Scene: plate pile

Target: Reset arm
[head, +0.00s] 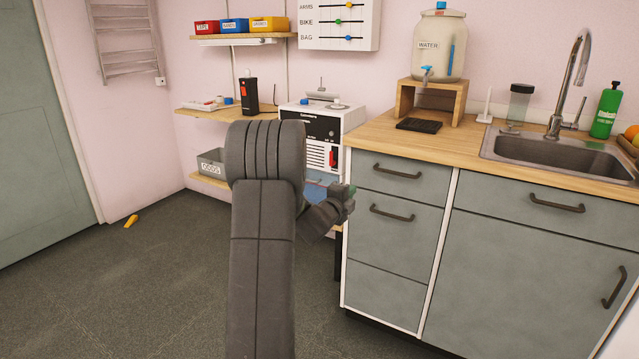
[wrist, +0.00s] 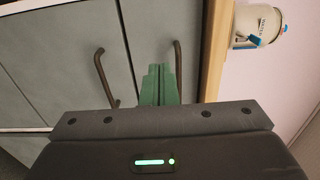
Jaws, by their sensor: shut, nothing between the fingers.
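My gripper (head: 346,191) is in front of the left end of the grey cabinet in the head view, near its upper drawers. In the wrist view my gripper's green fingers (wrist: 159,84) are together with nothing between them. They point toward the grey drawer fronts (wrist: 70,45), with a dark handle on each side in the picture. My arm stands folded in the middle of the head view and hides part of the shelf area behind it.
The grey cabinet (head: 395,247) with its wooden counter (head: 378,133) is close on the right. A water dispenser (head: 438,48) on a wooden stand, a tap and a sink (head: 560,155) are on it. A white machine (head: 350,117) stands behind my arm. The floor at left is clear except for a yellow object (head: 131,221).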

